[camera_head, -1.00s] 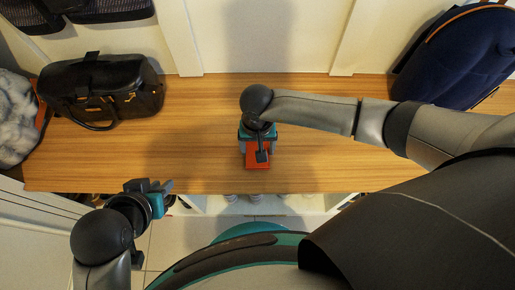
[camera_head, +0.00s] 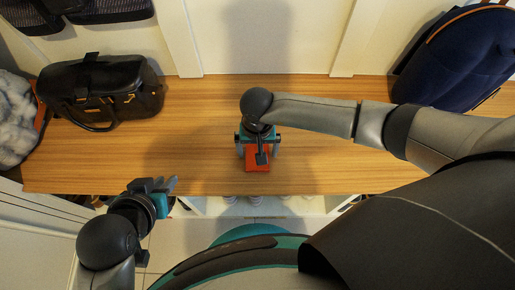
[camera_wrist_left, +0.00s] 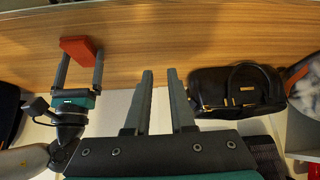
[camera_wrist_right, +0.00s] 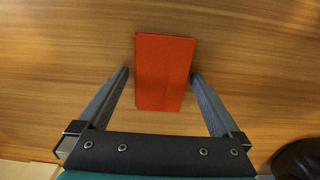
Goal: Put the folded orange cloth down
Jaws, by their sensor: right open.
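The folded orange cloth (camera_head: 253,166) is a flat red-orange rectangle on the wooden bench top, near its front edge. It also shows in the right wrist view (camera_wrist_right: 164,72) and the left wrist view (camera_wrist_left: 82,49). My right gripper (camera_wrist_right: 160,74) is open, with one finger on each side of the cloth. A narrow gap shows at the left finger, while the right fingertip is very close to the cloth's edge. My left gripper (camera_head: 172,184) is at the bench's front edge, left of the cloth. Its fingers (camera_wrist_left: 160,72) are apart with nothing between them.
The wooden bench top (camera_head: 330,160) is clear around the cloth. A black handbag (camera_head: 103,90) and a grey fluffy item (camera_head: 14,120) stand at the left. A navy backpack (camera_head: 457,58) stands at the back right. Wall panels rise behind.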

